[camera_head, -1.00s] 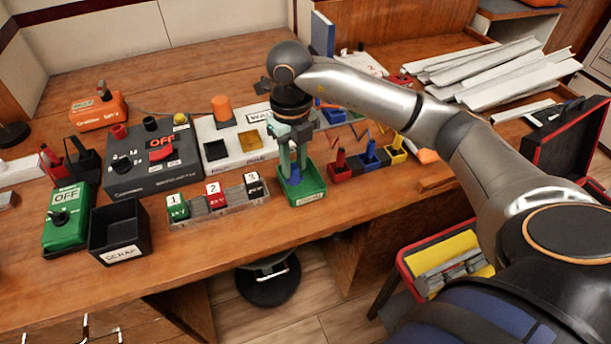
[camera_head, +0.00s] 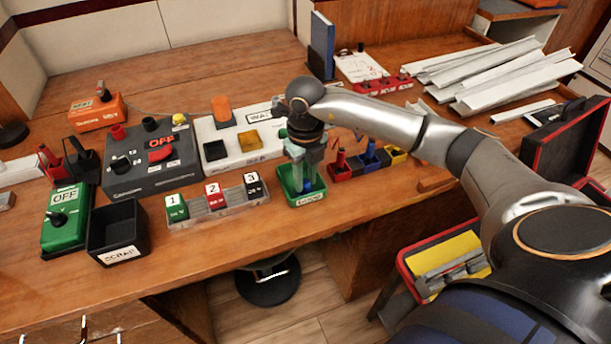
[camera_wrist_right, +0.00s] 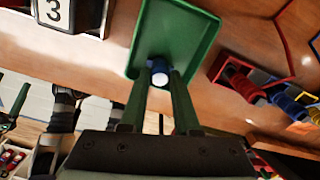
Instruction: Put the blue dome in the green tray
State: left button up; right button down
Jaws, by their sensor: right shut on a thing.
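The green tray (camera_head: 287,190) stands near the front edge of the bench, and its green wall and floor also show in the wrist view (camera_wrist_right: 190,32). My right gripper (camera_head: 307,178) points down into the tray's outline. It is shut on the blue dome (camera_head: 308,187), which sits at its fingertips. In the wrist view the blue dome (camera_wrist_right: 159,66) shows between the two green fingers, with a pale round end. I cannot tell whether the dome touches the tray floor. My left gripper is not in view.
Numbered breakers in a clear rack (camera_head: 232,207) stand left of the tray. Red, blue and yellow holders (camera_head: 370,160) stand close on its right. A black scrap bin (camera_head: 118,228) and a green OFF box (camera_head: 66,215) are further left. The white panel (camera_head: 240,150) lies behind.

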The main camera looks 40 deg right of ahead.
aim_at(306, 181)
jog(key=c, duration=0.6)
grip_release()
jog(key=shift+c, duration=0.2)
notch_tip(306, 181, up, 12)
jog(key=p, duration=0.1)
jog(key=shift+r, duration=0.15)
